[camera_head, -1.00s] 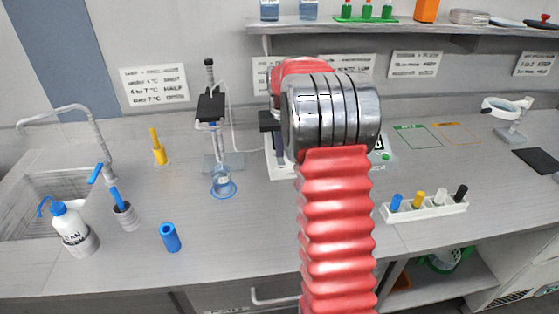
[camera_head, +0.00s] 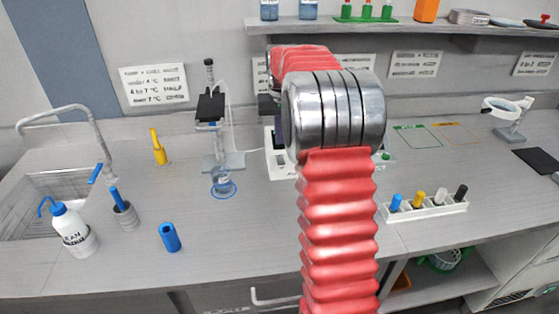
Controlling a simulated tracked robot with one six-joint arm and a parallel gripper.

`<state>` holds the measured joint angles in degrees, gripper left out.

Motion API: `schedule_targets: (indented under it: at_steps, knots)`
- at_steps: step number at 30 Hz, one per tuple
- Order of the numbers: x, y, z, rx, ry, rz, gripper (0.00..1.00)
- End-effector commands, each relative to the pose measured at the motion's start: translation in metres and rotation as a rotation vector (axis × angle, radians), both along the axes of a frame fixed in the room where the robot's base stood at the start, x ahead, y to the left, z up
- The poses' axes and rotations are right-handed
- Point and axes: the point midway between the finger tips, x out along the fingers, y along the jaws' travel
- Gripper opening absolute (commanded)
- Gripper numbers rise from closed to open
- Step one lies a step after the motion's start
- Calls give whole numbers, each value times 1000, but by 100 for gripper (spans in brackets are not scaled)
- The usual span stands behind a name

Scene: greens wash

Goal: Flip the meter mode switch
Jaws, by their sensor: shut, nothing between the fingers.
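The meter (camera_head: 281,169) is a white device on the bench behind my arm. Its left edge shows, and a small part with a green spot shows at the arm's right. Its mode switch is hidden behind my arm. My gripper (camera_head: 269,107) shows only as a dark block at the left of the metal arm joint, above the meter's left side. It is shut and empty, its fingertips mostly hidden. I cannot tell whether it touches the meter.
A stand (camera_head: 212,120) with a small beaker (camera_head: 223,183) is left of the meter. A white rack (camera_head: 425,209) of coloured-cap items lies to the right. A wash bottle (camera_head: 71,224) and blue tube (camera_head: 170,237) stand at left. A shelf (camera_head: 400,27) runs above.

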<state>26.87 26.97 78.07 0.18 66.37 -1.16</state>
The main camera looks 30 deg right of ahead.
Motion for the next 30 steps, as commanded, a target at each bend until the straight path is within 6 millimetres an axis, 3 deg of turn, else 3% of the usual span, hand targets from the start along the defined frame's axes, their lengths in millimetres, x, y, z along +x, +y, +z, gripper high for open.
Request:
schedule_targets:
  at_steps: [10,28,30]
  knots:
    - [0,0,17,0,0,0,0]
    - [3,-1,17,-5,-12,-2,0]
    - [0,0,8,-3,-6,-3,0]
